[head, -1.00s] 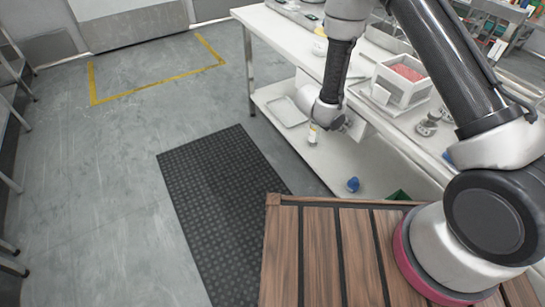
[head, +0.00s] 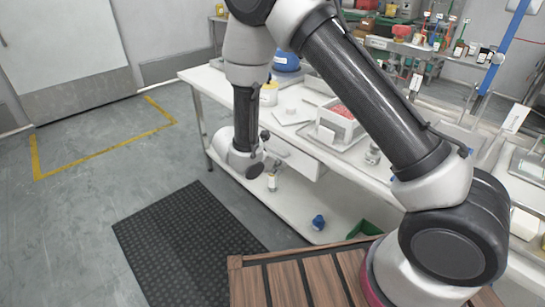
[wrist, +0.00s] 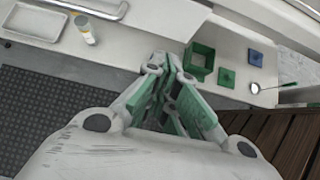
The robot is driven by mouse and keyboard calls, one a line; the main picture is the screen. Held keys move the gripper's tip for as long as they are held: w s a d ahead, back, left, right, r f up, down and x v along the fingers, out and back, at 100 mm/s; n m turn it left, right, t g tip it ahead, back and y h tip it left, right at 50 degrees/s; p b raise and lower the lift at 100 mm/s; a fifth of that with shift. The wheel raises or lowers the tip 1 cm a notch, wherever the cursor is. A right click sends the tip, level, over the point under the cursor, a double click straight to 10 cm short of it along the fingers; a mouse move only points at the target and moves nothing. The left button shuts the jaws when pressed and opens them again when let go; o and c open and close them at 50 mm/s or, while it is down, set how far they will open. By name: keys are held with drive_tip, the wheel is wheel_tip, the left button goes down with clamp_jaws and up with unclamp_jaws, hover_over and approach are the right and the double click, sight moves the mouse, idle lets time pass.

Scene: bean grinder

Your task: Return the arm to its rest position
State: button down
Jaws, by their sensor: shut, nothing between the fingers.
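My arm (head: 365,90) rises from my wooden deck, bends at the top of the head view and hangs down to a wrist (head: 241,158) at the left front of the white bench. My gripper (wrist: 172,65) has green-padded fingers close together in the wrist view, with nothing between them. In the head view it is mostly hidden behind the wrist. It appears apart from the bench's lower shelf (head: 300,205).
The white bench (head: 205,80) stands close beyond the arm. Its lower shelf holds a small bottle (wrist: 84,30), a green open box (wrist: 199,62) and a blue item (head: 318,222). A black mat (head: 185,235) and open floor lie to the left.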

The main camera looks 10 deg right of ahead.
drive_tip(key=s+d+r+m+y, duration=0.2)
drive_tip(key=s+d+r+m, duration=0.5)
drive_tip(key=r, duration=0.4)
drive_tip(key=s+d+r+m+y, duration=0.3)
drive_tip(key=s+d+r+m, duration=0.5)
drive_tip(key=s+r, duration=0.3)
drive_tip(key=s+d+r+m+y, duration=0.2)
drive_tip(key=s+d+r+m, duration=0.6)
drive_tip(key=r, duration=0.4)
drive_tip(key=shift+s+r+m+g, duration=0.15)
drive_tip(key=shift+s+m+g, duration=0.2)
drive_tip(key=shift+m, duration=0.55)
drive_tip(key=shift+d, duration=0.1)
